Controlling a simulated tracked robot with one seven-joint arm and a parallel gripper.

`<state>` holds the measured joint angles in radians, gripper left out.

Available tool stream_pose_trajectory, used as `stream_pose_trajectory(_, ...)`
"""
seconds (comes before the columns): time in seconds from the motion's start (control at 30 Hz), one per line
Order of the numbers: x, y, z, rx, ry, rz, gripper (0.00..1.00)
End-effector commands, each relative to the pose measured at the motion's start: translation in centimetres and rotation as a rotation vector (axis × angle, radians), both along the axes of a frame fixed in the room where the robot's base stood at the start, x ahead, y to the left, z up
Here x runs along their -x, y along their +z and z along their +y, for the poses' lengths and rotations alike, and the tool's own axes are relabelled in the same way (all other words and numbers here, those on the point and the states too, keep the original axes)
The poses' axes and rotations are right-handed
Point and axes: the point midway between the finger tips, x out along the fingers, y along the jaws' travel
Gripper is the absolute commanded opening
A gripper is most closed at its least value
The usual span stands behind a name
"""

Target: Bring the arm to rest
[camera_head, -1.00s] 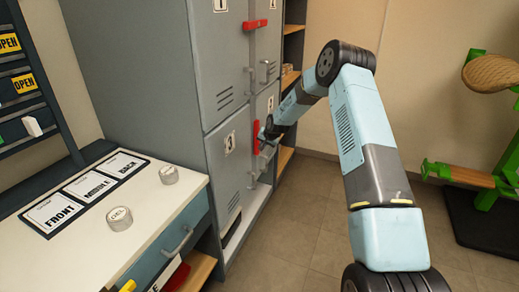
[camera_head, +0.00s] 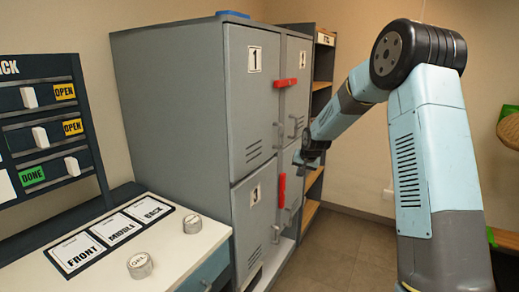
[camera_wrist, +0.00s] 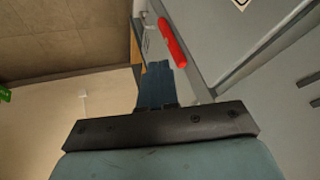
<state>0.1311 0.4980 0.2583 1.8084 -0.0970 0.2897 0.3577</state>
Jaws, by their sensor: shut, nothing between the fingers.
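My arm reaches from the right side of the head view toward the grey lockers (camera_head: 200,110). My gripper (camera_head: 308,160) is at the right-hand locker column, in front of the doors near the lower red handle. In the wrist view its dark fingers (camera_wrist: 155,85) are together with nothing between them. A red handle (camera_wrist: 172,42) shows just beyond the fingertips, apart from them as far as I can tell. In the head view the lower red handle (camera_head: 281,190) is upright and the upper red handle (camera_head: 285,83) lies level.
A white-topped bench (camera_head: 180,250) with FRONT, MIDDLE and BACK cards and two round tins stands at the lower left. A board (camera_head: 50,130) with OPEN and DONE tags is behind it. An open shelf (camera_head: 322,80) stands right of the lockers. Floor (camera_head: 345,235) is clear there.

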Motion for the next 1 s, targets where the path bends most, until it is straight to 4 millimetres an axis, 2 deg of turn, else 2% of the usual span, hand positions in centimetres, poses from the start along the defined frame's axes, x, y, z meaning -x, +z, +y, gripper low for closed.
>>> stream_pose_trajectory(0.03, 1.2, 1.8, -0.2, 0.017, 0.007, -0.003, 0.0)
stream_pose_trajectory(0.1, 2.9, 3.7, -0.4, 0.039, 0.017, -0.002, 0.0)
stream_pose_trajectory(0.27, 6.9, 7.6, -1.2, 0.085, 0.035, 0.002, 0.0)
stream_pose_trajectory(0.5, 13.6, 12.8, -2.3, 0.143, 0.055, 0.007, 0.0)
stream_pose_trajectory(0.8, 22.7, 17.4, -3.7, 0.198, 0.072, 0.018, 0.0)
stream_pose_trajectory(1.0, 28.9, 19.4, -4.6, 0.223, 0.085, 0.025, 0.0)
